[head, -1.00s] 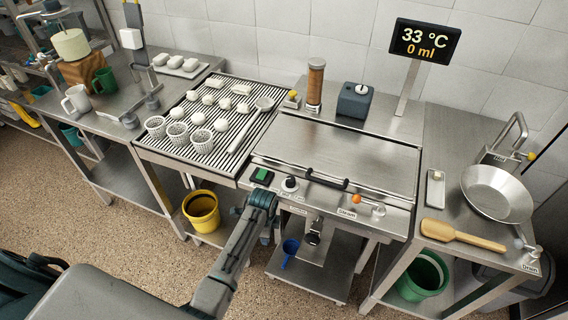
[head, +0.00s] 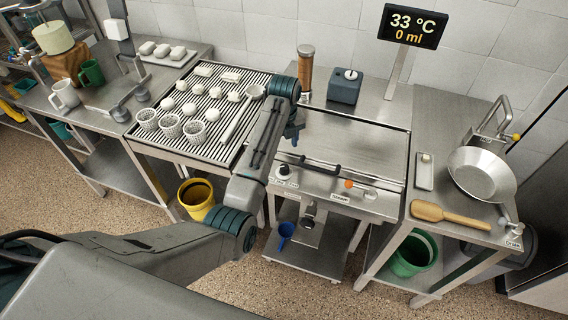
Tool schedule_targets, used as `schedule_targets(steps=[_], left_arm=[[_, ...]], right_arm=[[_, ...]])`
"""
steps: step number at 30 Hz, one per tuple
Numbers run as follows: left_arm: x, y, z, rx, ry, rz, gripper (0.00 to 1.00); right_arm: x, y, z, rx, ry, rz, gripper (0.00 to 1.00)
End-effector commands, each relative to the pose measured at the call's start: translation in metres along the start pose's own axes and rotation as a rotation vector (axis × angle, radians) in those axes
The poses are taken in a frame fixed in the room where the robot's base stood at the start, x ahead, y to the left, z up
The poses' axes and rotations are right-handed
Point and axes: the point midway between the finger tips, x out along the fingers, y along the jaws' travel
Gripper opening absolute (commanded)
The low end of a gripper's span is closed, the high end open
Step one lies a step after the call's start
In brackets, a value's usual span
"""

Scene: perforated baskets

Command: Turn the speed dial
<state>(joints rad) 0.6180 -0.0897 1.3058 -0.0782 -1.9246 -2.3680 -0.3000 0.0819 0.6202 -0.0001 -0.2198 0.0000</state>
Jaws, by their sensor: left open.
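A black dial with a pale cap (head: 284,170) sits on the front panel of the steel vat (head: 350,190), with a small label beside it too small to read. A dark blue-grey box with a pale knob (head: 350,75) stands behind the vat. I cannot tell from any lettering which one is the speed dial. My left gripper (head: 293,136) is open and points down over the vat's left edge, above and behind the front dial and apart from it. Its fingers are small and partly hidden by the arm. My right gripper is out of view.
A slatted rack (head: 205,140) with white pieces, perforated baskets and a ladle is left of the vat. An orange knob (head: 348,184) and black handle (head: 318,168) are on the vat's front. A display (head: 413,26) reads 33 °C, 0 ml. A pan (head: 482,175) stands right.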

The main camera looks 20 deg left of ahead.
Motion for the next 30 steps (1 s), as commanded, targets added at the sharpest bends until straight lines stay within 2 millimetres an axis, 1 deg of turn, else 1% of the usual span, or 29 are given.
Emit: schedule_targets(steps=[5, 9, 15, 18, 23, 30], left_arm=[[0.023, 0.001, -0.001, 0.000, 0.005, 0.004, 0.51], [0.050, 0.001, -0.002, -0.001, 0.004, 0.004, 0.51], [0.085, 0.001, -0.001, -0.002, 0.002, 0.002, 0.51], [0.096, 0.001, -0.001, -0.002, 0.002, 0.002, 0.51], [0.104, 0.001, -0.001, -0.003, 0.001, 0.000, 0.51], [0.105, 0.001, -0.001, -0.003, 0.000, 0.000, 0.51]], right_arm=[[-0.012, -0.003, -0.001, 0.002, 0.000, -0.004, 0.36], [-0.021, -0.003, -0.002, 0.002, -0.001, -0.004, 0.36], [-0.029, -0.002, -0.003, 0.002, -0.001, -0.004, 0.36], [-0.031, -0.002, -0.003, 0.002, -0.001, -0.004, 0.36], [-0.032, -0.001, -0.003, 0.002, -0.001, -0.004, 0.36], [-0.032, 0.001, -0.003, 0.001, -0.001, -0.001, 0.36]])
